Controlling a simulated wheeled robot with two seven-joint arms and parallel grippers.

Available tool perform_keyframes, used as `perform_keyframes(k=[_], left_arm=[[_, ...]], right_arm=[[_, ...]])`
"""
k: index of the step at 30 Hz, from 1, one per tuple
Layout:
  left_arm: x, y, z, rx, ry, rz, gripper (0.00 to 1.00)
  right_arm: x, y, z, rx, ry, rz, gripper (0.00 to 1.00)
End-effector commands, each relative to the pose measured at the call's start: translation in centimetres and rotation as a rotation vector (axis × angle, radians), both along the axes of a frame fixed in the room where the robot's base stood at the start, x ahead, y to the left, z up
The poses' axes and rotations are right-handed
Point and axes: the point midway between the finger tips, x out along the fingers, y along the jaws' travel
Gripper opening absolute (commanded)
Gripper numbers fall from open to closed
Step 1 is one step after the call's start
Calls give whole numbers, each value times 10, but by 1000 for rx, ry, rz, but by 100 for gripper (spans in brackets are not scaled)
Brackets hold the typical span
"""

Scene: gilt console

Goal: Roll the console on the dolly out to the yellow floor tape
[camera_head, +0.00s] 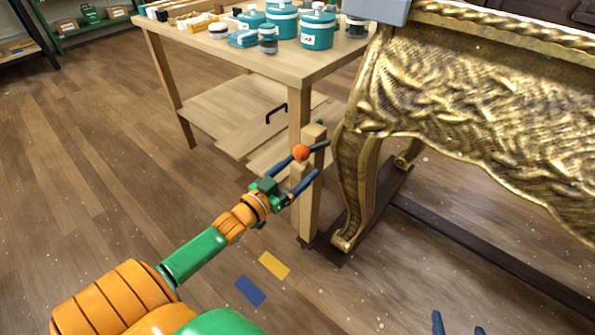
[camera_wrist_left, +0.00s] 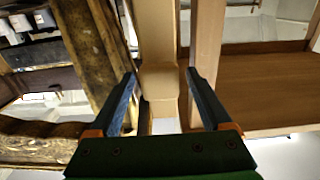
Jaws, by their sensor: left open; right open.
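The gilt console (camera_head: 470,120), carved and gold, stands at the right on a dark dolly (camera_head: 384,212), one curved leg resting on its near end. A pale wooden post (camera_head: 308,208) rises at the dolly's near end, with an orange ball (camera_head: 301,152) near its top. My left gripper (camera_head: 321,158) is open at the upper post. In the left wrist view its fingers (camera_wrist_left: 162,100) are spread either side of the post (camera_wrist_left: 158,45), with gaps showing. My right gripper (camera_head: 459,322) is open and empty at the bottom edge, mostly cut off. Yellow floor tape (camera_head: 273,264) lies left of the dolly.
A wooden workbench (camera_head: 270,62) with teal pots and jars stands close behind the post. Blue floor tape (camera_head: 250,291) lies beside the yellow. Shelves (camera_head: 90,22) stand at the far left. The wooden floor at left is clear.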

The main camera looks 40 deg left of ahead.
Motion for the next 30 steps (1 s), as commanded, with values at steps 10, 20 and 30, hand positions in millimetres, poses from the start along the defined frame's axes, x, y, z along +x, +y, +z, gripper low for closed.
perform_keyframes(k=[10, 20, 30], left_arm=[[1, 0, 0, 0, 0, 0, 66], [1, 0, 0, 0, 0, 0, 0], [-3, 0, 1, -1, 1, 0, 0]], right_arm=[[2, 1, 2, 2, -13, 2, 80], [2, 0, 2, 2, -11, 0, 80], [-16, -5, -15, -21, 115, -8, 80]])
